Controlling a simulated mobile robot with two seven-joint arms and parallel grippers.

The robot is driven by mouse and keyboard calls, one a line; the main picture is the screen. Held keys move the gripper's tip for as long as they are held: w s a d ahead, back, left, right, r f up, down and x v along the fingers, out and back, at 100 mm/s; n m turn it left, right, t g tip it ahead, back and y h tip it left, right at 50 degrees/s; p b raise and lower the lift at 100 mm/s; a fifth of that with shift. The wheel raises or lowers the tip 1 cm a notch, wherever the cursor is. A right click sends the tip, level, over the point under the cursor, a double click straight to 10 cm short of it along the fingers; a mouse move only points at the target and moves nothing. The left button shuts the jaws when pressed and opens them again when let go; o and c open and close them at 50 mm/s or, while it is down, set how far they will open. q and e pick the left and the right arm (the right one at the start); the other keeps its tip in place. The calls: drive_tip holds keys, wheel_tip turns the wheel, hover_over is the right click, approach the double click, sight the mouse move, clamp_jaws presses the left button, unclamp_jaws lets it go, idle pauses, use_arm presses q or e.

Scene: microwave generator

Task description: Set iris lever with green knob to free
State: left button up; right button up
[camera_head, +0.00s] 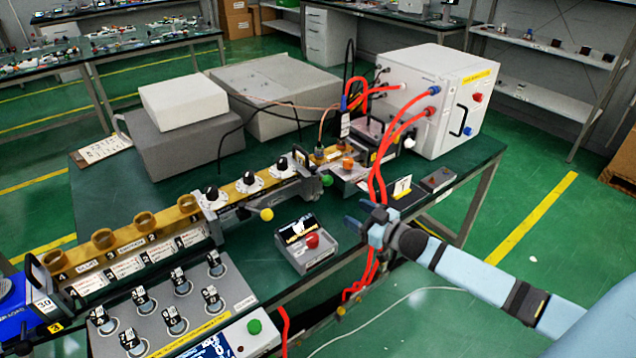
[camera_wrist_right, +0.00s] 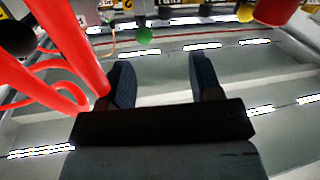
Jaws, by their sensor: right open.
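The green knob (camera_head: 327,180) sits at the end of a short lever on the brass waveguide bench (camera_head: 232,192). The green knob also shows near the top of the right wrist view (camera_wrist_right: 144,36), beyond the fingers and between their directions. My right gripper (camera_head: 364,224) is open and empty, in front of the bench, to the right of and nearer than the green knob, apart from it. Its two dark fingers (camera_wrist_right: 163,65) stand apart in the wrist view. A yellow knob (camera_head: 267,214) is on another lever further left. The lever's scale is too small to read. My left gripper is out of view.
Red hoses (camera_head: 374,180) hang beside my right gripper and also crowd the left of the wrist view (camera_wrist_right: 68,45). A grey box with a red button (camera_head: 311,241) stands left of the gripper. A white cabinet (camera_head: 430,90) stands behind.

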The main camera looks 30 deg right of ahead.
sight(324, 177)
drive_tip(key=shift+t, duration=0.3)
drive_tip(key=w+r, duration=0.1)
drive_tip(key=w, duration=0.9)
drive_tip(key=w+a+r, duration=0.1)
drive_tip(key=w, duration=0.3)
drive_tip(key=shift+w+r, duration=0.3)
drive_tip(key=shift+w, duration=0.1)
drive_tip(key=shift+c, duration=0.2)
clamp_jaws()
